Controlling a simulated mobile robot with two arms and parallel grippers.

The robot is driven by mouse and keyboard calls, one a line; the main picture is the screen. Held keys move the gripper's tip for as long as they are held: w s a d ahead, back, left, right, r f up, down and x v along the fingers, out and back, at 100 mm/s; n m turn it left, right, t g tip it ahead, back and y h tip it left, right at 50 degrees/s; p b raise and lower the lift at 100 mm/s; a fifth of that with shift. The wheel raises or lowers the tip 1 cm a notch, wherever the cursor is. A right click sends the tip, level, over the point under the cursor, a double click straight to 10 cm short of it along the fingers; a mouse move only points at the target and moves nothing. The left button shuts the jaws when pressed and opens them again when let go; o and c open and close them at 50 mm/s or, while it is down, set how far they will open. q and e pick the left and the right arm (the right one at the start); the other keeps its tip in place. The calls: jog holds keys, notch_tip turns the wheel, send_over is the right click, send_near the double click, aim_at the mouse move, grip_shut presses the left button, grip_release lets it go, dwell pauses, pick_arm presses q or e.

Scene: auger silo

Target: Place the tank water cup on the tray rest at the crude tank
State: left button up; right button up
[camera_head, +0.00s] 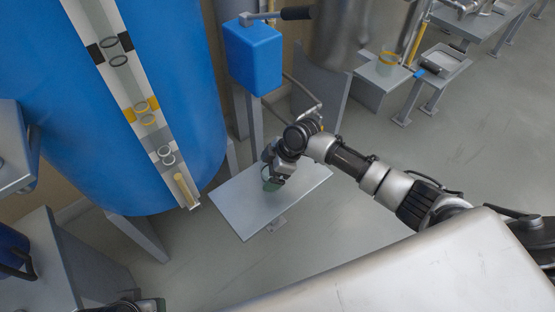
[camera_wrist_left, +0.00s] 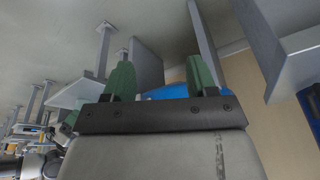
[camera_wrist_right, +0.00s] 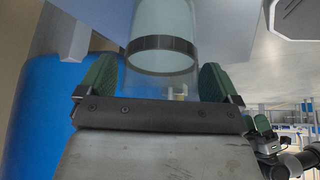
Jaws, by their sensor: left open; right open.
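The tray rest is a flat grey plate (camera_head: 242,213) on a post beside the blue crude tank (camera_head: 80,150). My right gripper (camera_head: 271,184) is low over the plate in the head view. In the right wrist view, the clear water cup (camera_wrist_right: 163,22) with a dark band and pale liquid is between the parted green fingers of this gripper (camera_wrist_right: 160,88). Gaps show at both sides of the cup. The cup's contact with the plate is hard to see. My left gripper (camera_wrist_left: 158,82) is open with nothing between its fingers.
A blue box (camera_head: 253,57) is mounted on a post behind the plate. A gauge strip (camera_head: 135,95) runs down the tank. Small tables (camera_head: 440,68) stand at the upper right. A grey cabinet (camera_head: 50,262) is at lower left.

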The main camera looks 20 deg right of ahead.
jog(key=p+v, duration=0.3)
jog(key=v, duration=0.9)
jog(key=s+a+f+m+t+h, duration=0.1)
jog(key=s+a+f+m+t, duration=0.1)
jog(key=s+a+f+m, duration=0.55)
pick_arm(q)
jog(key=s+x, duration=0.2)
jog(key=x, duration=0.8)
jog(key=shift+f+g, duration=0.3)
jog(key=shift+g, duration=0.1)
pick_arm(e)
jog(key=s+d+f+m+h, duration=0.2)
jog(key=s+d+f, duration=0.1)
jog(key=s, duration=0.5)
jog(key=s+d+f+m+h, duration=0.2)
jog(key=s+d+f+m, duration=0.1)
jog(key=s+f, duration=0.3)
jog(key=shift+s+d+m+g+h, duration=0.35)
jog(key=shift+s+d, duration=0.5)
jog(key=shift+s, duration=0.2)
